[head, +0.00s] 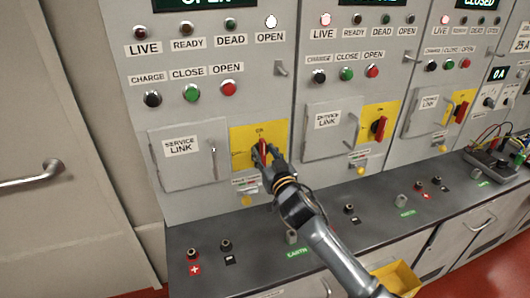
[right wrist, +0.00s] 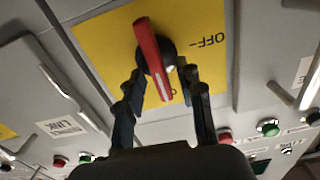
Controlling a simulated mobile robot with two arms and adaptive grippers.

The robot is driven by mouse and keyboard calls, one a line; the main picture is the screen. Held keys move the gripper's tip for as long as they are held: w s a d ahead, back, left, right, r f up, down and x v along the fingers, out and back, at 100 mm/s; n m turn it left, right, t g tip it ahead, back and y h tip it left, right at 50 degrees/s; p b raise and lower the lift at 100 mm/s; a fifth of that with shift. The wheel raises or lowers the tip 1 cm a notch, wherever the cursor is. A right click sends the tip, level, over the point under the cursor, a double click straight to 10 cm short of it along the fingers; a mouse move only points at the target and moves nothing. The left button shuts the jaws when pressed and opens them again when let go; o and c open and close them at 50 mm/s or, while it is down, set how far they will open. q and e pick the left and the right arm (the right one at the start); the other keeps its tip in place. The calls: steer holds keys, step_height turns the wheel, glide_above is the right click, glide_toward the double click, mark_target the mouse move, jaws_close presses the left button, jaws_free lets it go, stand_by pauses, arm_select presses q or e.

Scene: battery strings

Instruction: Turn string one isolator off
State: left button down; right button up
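The string one isolator is a red handle (head: 262,147) on a yellow plate (head: 240,135) on the leftmost panel in the head view. The handle stands about upright, under a small marking at the plate's top. In the right wrist view the red handle (right wrist: 152,58) crosses the yellow plate (right wrist: 100,38), with OFF printed to its right. My right gripper (head: 262,154) is at the handle and covers its lower part in the head view. In the right wrist view its fingers (right wrist: 163,76) are spread on either side of the handle, with gaps visible. My left gripper is out of view.
A closed service link door (head: 190,171) is left of the isolator. A black bench (head: 225,262) with terminals runs below the panels. Two similar isolators (head: 379,127) (head: 460,112) are to the right. A yellow bin (head: 398,278) is low by my arm.

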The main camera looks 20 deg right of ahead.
jaws_close()
steer(key=shift+n, duration=0.3)
steer(key=n, duration=0.1)
steer(key=n+p, duration=0.1)
steer(key=n, duration=0.1)
steer(key=shift+a+n, duration=0.25)
steer(key=shift+n, duration=0.05)
steer(key=n, duration=0.4)
steer(key=shift+a+f+p, duration=0.15)
steer(key=shift+a+p, duration=0.1)
steer(key=shift+p, duration=0.15)
steer(key=n, duration=0.3)
steer(key=n+p, duration=0.1)
steer(key=n, duration=0.2)
steer(key=f+n, duration=0.1)
steer(key=n, duration=0.2)
steer(key=shift+a+n+p, duration=0.2)
steer(key=shift+n+p, duration=0.1)
steer(key=shift+p, duration=0.05)
steer(key=shift+f, duration=0.1)
